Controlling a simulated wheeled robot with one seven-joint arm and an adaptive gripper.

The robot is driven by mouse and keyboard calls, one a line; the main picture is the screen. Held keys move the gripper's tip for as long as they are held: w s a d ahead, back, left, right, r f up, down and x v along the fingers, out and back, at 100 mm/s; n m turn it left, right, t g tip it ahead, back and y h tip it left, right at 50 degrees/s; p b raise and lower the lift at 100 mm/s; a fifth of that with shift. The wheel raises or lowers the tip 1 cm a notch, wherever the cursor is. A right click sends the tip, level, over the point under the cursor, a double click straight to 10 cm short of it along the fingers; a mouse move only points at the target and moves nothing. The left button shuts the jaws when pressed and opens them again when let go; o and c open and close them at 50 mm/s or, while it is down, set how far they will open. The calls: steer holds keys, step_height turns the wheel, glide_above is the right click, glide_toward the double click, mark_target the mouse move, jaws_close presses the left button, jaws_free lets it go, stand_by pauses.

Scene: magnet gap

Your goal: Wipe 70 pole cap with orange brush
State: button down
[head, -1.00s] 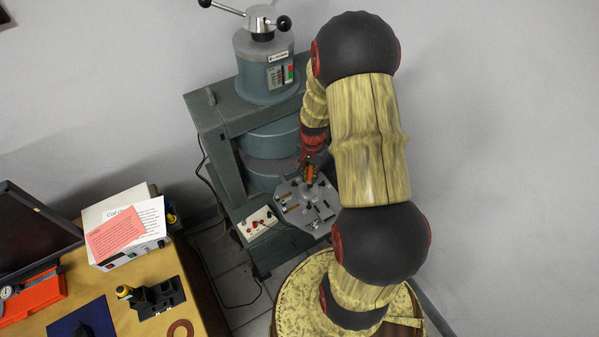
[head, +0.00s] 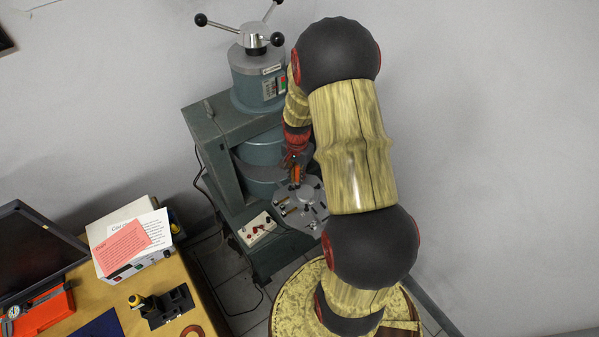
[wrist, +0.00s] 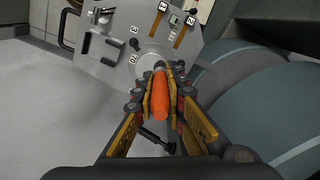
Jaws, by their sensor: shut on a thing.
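My gripper (wrist: 160,90) is shut on the orange brush (wrist: 160,97), whose handle stands between the fingers. In the head view my gripper (head: 297,160) and the brush (head: 297,174) are in front of the machine's round blue-grey body, over the rear of a grey plate (head: 285,218). In the wrist view the plate (wrist: 100,65) carries small number labels, one of them (wrist: 132,58) near a pale round disc (wrist: 150,60) just beyond the brush. I cannot tell if that label reads 70. The brush's tip is partly hidden, so contact is unclear.
The blue-grey machine (head: 258,80) stands close behind the plate, with its upright frame (head: 222,150) at left. A small control box (head: 257,230) sits beside the plate. A wooden desk (head: 110,300) with a white instrument (head: 130,262) is at lower left.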

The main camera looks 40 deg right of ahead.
steer(key=shift+r+p, duration=0.65)
steer(key=shift+r, duration=0.65)
